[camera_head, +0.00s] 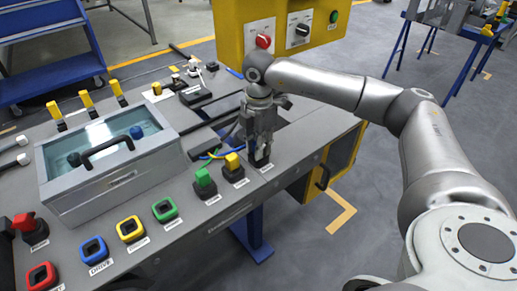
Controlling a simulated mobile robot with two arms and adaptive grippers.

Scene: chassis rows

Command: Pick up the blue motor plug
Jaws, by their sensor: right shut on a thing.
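My right gripper (262,155) points down at the right end of a row of labelled plug holders on the grey bench. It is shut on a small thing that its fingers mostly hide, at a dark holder. I cannot make out that thing's colour, nor whether it is lifted clear. The green plug (204,178) and the yellow plug (233,162) stand upright in the same row, left of the gripper. No blue motor plug shows clearly elsewhere on the bench. My left gripper is out of view.
A grey box (85,210) with a clear lid and black handle stands on the bench (215,215). Coloured square sockets (94,250) line the front. Loose cables lie behind the plugs. A yellow control panel (232,30) stands behind the gripper, and a blue cart (50,65) at the back left.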

